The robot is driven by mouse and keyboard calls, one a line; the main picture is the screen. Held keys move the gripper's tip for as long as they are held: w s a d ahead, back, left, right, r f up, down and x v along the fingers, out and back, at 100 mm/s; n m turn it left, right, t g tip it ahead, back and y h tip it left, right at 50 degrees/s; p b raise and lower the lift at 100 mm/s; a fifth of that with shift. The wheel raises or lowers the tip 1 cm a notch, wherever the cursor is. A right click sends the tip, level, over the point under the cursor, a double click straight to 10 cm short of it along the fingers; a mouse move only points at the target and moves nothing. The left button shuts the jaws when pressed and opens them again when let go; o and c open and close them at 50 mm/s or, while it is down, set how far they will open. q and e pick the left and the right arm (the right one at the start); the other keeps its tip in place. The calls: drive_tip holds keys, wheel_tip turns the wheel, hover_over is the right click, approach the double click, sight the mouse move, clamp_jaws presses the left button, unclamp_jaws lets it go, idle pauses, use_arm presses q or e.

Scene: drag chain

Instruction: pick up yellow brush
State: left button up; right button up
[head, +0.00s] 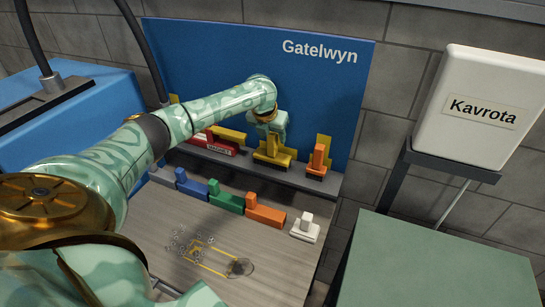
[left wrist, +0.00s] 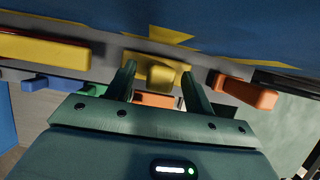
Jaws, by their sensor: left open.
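The yellow brush (head: 272,158) sits on the grey shelf at the foot of the blue board, with a dark lower edge and a raised yellow grip. My left gripper (head: 268,128) hangs just above it, pointing down, and partly hides its top. In the left wrist view the open fingers (left wrist: 159,72) frame the brush's yellow grip (left wrist: 160,78), one on each side, with gaps visible. I cannot tell how deep the fingers reach around it. My right gripper is not in view.
An orange brush (head: 317,160) stands close on the right, and a red piece (head: 222,149) on the left. Blue (head: 192,186), green (head: 226,200), orange (head: 265,212) and white (head: 305,230) pieces line the bench below.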

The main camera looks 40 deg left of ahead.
use_arm(q)
drive_tip(key=shift+s+r, duration=0.1)
drive_tip(key=shift+c, duration=0.6)
clamp_jaws()
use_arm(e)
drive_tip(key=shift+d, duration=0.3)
use_arm(q)
drive_tip(key=shift+r, duration=0.1)
